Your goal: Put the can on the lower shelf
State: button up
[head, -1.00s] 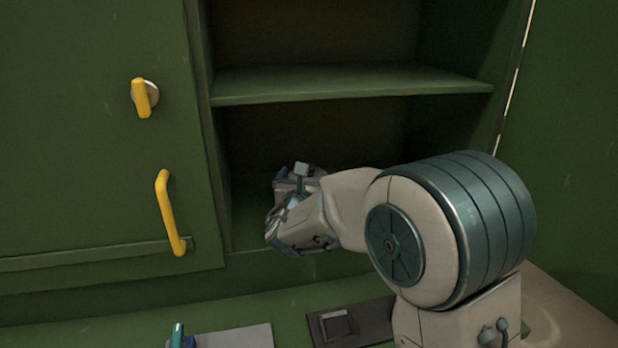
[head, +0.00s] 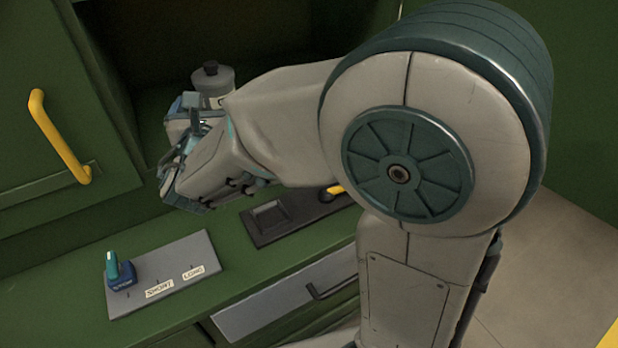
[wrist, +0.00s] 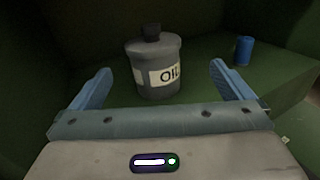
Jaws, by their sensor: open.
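The can is a grey oil can (wrist: 158,72) with a dark cap and a white label reading "OIL". It stands upright on the green floor of the lower shelf space (head: 150,112). In the head view its top (head: 212,80) shows behind my wrist, and its lower part is hidden. My gripper (wrist: 160,88) is open, with one blue finger to each side of the can in the wrist view. Gaps show between the can and both fingers. In the head view my gripper (head: 180,130) is at the cupboard's front opening, its fingertips partly hidden.
A small blue cylinder (wrist: 244,50) stands right of the can in the wrist view. A yellow-handled door (head: 60,135) is at left.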

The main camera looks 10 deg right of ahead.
jog(key=s+d+f+m+g+h, duration=0.3)
jog(key=s+d+m+g, duration=0.2)
jog(key=d+m, duration=0.5)
jog(key=s+d+f+m+g+h, duration=0.35)
jog(key=s+d+m+g, duration=0.35)
jog(key=d, duration=0.5)
jog(key=s+a+f+m+g+y, duration=0.1)
jog(key=s+m+y, duration=0.3)
jog(key=m, duration=0.4)
jog(key=s+a+f+m+g+y, duration=0.2)
jog(key=s+f+m+y, duration=0.2)
jog(key=m, duration=0.5)
jog(key=shift+s+a+f+y, duration=0.2)
jog(key=shift+s+y, duration=0.35)
jog(key=shift+s, duration=0.6)
